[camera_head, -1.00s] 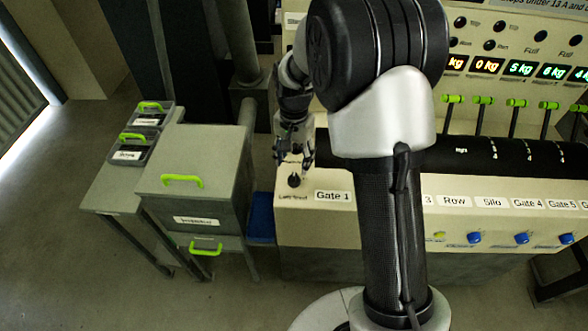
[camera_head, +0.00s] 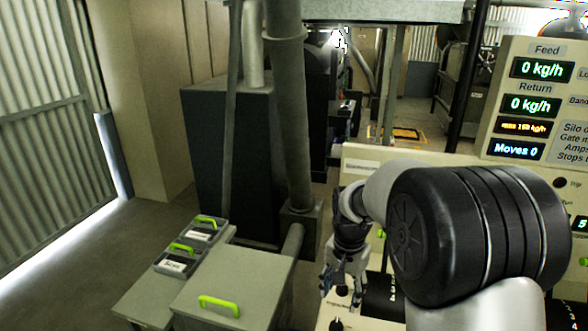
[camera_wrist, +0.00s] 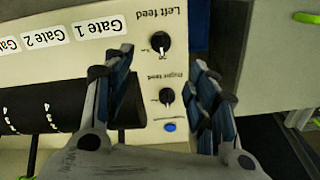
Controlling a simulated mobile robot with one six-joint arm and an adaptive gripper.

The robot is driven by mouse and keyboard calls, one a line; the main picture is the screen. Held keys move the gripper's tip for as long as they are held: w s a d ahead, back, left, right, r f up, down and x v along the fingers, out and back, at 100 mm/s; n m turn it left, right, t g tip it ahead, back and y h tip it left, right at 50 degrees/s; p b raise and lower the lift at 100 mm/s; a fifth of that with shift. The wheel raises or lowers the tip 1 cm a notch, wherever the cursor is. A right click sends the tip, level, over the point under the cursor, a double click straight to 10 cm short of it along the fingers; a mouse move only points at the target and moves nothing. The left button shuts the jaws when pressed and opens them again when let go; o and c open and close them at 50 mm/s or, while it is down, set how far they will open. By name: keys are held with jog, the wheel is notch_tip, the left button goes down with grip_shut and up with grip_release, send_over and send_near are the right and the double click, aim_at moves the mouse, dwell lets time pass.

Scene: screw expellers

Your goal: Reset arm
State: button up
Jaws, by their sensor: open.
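My gripper (camera_head: 342,278) is open and empty in the head view, above the left end of the control panel, with my arm reaching over the panel beside it. In the wrist view my gripper (camera_wrist: 160,88) shows two separated fingers over the cream panel (camera_wrist: 150,20). The Left feed knob (camera_wrist: 160,42) and the Right feed knob (camera_wrist: 166,95) show between and beyond the fingertips, with a blue button (camera_wrist: 169,127) nearer the palm. I cannot tell whether the fingers touch anything, but nothing sits between them.
A grey cabinet with a green handle (camera_head: 219,306) stands left of the panel, beside two small bins (camera_head: 176,260) on a table. A dark machine (camera_head: 215,140) and pipes stand behind. A display board (camera_head: 532,100) is at right. Open floor lies at left.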

jog(key=s+r+n+t, duration=0.2)
jog(key=s+r+n, duration=0.2)
jog(key=s+r, duration=0.9)
jog(key=s+n+t, duration=0.2)
jog(key=s+n, duration=0.1)
jog(key=s, duration=1.1)
jog(key=shift+r+n, duration=0.25)
jog(key=shift+n, duration=0.05)
jog(key=shift+c, duration=0.5)
